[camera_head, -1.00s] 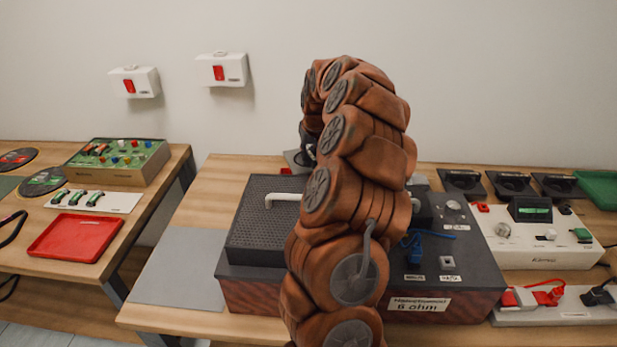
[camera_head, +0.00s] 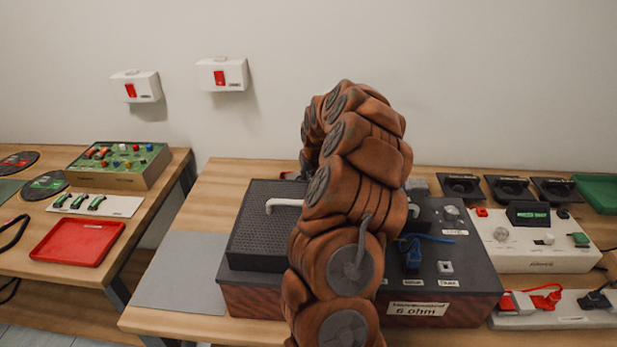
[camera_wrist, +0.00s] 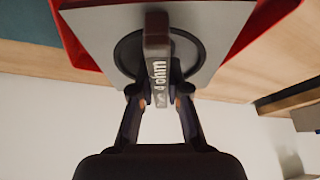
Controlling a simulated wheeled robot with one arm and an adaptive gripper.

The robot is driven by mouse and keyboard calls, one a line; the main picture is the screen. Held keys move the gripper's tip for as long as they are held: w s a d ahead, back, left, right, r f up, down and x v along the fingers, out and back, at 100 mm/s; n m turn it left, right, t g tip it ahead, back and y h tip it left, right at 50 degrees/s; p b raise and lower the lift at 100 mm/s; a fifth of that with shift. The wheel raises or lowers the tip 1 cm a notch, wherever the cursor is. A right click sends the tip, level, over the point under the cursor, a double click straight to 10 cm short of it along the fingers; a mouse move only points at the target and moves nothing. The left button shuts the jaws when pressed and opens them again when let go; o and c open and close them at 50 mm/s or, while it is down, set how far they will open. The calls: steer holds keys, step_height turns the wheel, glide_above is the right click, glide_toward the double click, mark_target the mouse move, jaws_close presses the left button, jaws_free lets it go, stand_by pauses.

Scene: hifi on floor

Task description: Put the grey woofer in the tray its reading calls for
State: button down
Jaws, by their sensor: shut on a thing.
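My gripper (camera_wrist: 160,92) is shut on a brown-grey upright bar marked "4 ohm" on the grey woofer (camera_wrist: 206,58). The woofer shows as a grey square plate with a dark round ring. In the wrist view a red tray (camera_wrist: 82,52) lies behind the plate, its rim showing on both sides; I cannot tell if they touch. In the head view my brown arm hides the gripper and woofer. A dark test box (camera_head: 478,268) carries a label reading "6 ohm" (camera_head: 418,309). An empty red tray (camera_head: 78,243) lies on the left table.
A white meter (camera_head: 530,250) with an unreadable green display (camera_head: 533,214) stands right of the box. Several black speakers (camera_head: 508,188) and a green tray (camera_head: 598,190) are behind it. A grey mat (camera_head: 182,272) is clear. A gap separates the two tables.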

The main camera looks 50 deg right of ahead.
steer(key=c, duration=1.2)
jaws_free()
steer(key=shift+f, duration=0.1)
steer(key=shift+o, duration=0.2)
steer(key=shift+r, duration=0.2)
steer(key=b+v, duration=0.2)
steer(key=v, duration=0.9)
steer(key=shift+r, duration=0.4)
steer(key=shift+s, duration=0.15)
